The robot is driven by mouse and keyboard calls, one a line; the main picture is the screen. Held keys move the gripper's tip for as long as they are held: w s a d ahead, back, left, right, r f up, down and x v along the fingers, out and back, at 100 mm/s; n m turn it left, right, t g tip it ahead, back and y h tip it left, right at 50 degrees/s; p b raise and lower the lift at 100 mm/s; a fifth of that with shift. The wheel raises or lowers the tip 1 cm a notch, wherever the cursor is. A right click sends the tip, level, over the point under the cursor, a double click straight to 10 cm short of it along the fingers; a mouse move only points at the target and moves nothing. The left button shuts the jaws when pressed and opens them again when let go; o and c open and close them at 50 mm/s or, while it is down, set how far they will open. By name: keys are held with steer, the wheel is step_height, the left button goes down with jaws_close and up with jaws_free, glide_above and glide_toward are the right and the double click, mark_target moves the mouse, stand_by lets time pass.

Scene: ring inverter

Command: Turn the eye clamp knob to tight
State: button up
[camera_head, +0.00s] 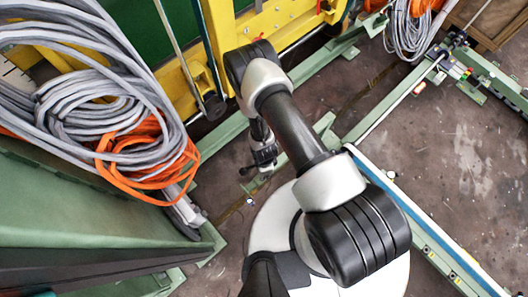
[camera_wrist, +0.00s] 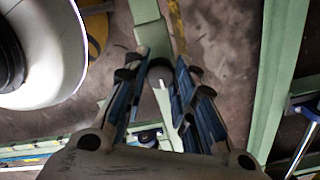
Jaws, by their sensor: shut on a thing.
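My gripper (camera_wrist: 160,80) reaches forward in the wrist view, with one blue-and-black finger on each side. A small dark rounded piece (camera_wrist: 160,70), which looks like the eye clamp knob, sits between the fingertips, and the gripper is shut on it. A pale green bar lies behind it. Its markings and turn position cannot be read. In the head view my gripper (camera_head: 264,162) points down beside the green frame, left of my arm. The fingertips there are small and the knob cannot be made out clearly.
Grey cable coils (camera_head: 90,95) and an orange cable (camera_head: 150,165) hang at the left. A yellow frame (camera_head: 190,85) stands behind my arm. Green floor rails (camera_head: 330,60) run around. The brown floor (camera_head: 465,150) at the right is mostly clear.

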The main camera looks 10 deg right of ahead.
steer(key=o, duration=1.1)
steer(key=shift+r, duration=0.1)
step_height(320, 180, up, 12)
steer(key=shift+f, duration=0.1)
stand_by(0.4)
